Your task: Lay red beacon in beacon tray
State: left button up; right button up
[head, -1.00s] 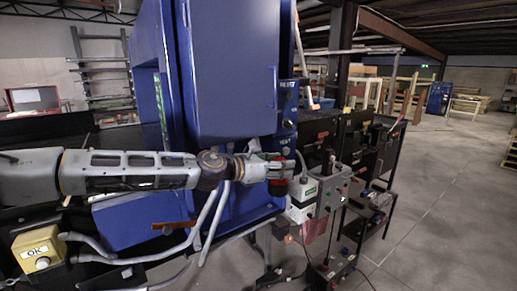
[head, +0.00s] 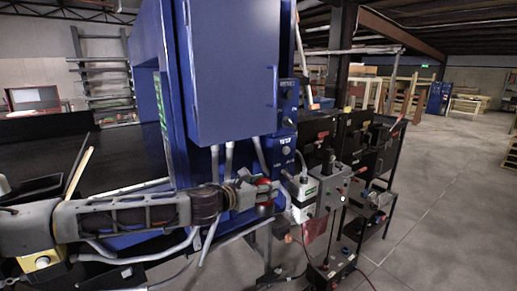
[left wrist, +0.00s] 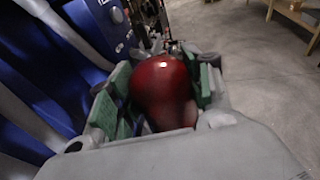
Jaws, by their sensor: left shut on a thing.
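The red beacon (left wrist: 160,88) is a rounded, glossy red dome between the green-padded fingers of my left gripper (left wrist: 158,100) in the left wrist view. The fingers are shut on it. In the head view the left gripper (head: 262,190) is in front of the lower part of the blue machine, with a little of the red beacon (head: 264,183) showing between its fingers. The gripper is left of the white and grey boxes. I cannot pick out the beacon tray for certain. My right gripper is not in view.
The blue detector cabinet (head: 232,75) stands close behind the left arm, with a black conveyor belt (head: 110,155) to its left. A grey control box (head: 333,190) and a black rack (head: 378,150) stand right of the gripper. Open concrete floor (head: 450,210) lies at the right.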

pick_arm(q)
jog(key=s+a+f+n+t+y, duration=0.1)
jog(key=s+a+f+n+y, duration=0.2)
jog(key=s+a+f, duration=0.2)
jog(key=s+a+f+n+t+y, duration=0.1)
jog(key=s+a+f+y, duration=0.3)
jog(key=a+f, duration=0.6)
jog(key=s+a+f+n+t+y+b, duration=0.1)
jog(key=s+a+f, duration=0.6)
jog(key=f, duration=1)
jog(key=shift+s+a+n+t+y, duration=0.25)
jog(key=shift+a+n+t+y, duration=0.45)
jog(key=shift+n+y, duration=0.9)
dwell(0.8)
jog(key=shift+a, duration=0.15)
dwell(0.4)
